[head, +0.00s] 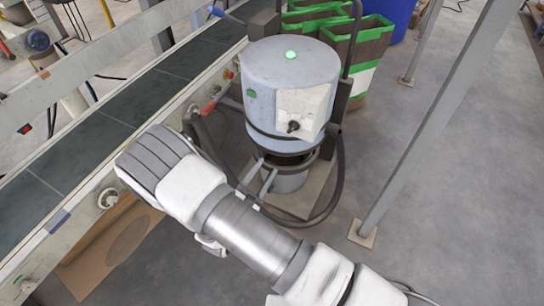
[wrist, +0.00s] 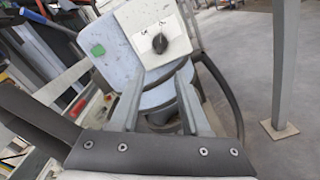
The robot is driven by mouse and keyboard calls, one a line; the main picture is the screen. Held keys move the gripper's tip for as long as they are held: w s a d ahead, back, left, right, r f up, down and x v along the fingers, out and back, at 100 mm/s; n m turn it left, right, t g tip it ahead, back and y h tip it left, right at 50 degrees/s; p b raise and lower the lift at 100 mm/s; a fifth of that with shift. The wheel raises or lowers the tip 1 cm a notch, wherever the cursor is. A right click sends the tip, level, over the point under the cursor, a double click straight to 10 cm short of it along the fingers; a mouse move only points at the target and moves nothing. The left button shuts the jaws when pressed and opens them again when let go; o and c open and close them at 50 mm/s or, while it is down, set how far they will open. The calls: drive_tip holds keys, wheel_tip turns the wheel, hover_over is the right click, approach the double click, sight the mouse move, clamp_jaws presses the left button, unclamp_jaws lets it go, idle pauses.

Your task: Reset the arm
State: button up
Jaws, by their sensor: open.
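My gripper (wrist: 161,72) shows in the wrist view with its two fingers apart and nothing between them. It points toward the pellet bagger, a light blue-grey drum (head: 290,95) with a white control box and a dark knob (head: 293,127). The drum (wrist: 118,55) and the knob (wrist: 160,43) also show ahead of the fingers in the wrist view. The fingers appear apart from the machine, but the exact gap is hard to tell. In the head view my arm crosses the lower middle, and I cannot make out the fingers there.
A conveyor (head: 95,140) with a pale side rail runs along the left. A grey post (head: 430,110) stands on the right, also seen in the wrist view (wrist: 285,65). Brown bags with green edges (head: 358,50) and a blue barrel (head: 388,15) stand behind.

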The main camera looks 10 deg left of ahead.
drive_tip(key=shift+s+a, duration=0.15)
drive_tip(key=shift+s, duration=0.35)
drive_tip(key=d+r+m+g+h, duration=0.6)
drive_tip(key=d+r+m+g, duration=0.3)
drive_tip(key=d+r, duration=0.35)
drive_tip(key=s+d+r+m+g+y, duration=0.5)
drive_tip(key=s+d+r+m+g, duration=0.2)
drive_tip(key=s+d+r+m, duration=0.3)
drive_tip(key=s+r+m+t+y, duration=0.5)
drive_tip(key=s+r+m+y, duration=0.2)
drive_tip(key=r, duration=0.3)
wheel_tip(320, 180, up, 16)
drive_tip(key=p, duration=1.7)
drive_tip(key=shift+w+r, duration=0.15)
drive_tip(key=shift+w, duration=0.05)
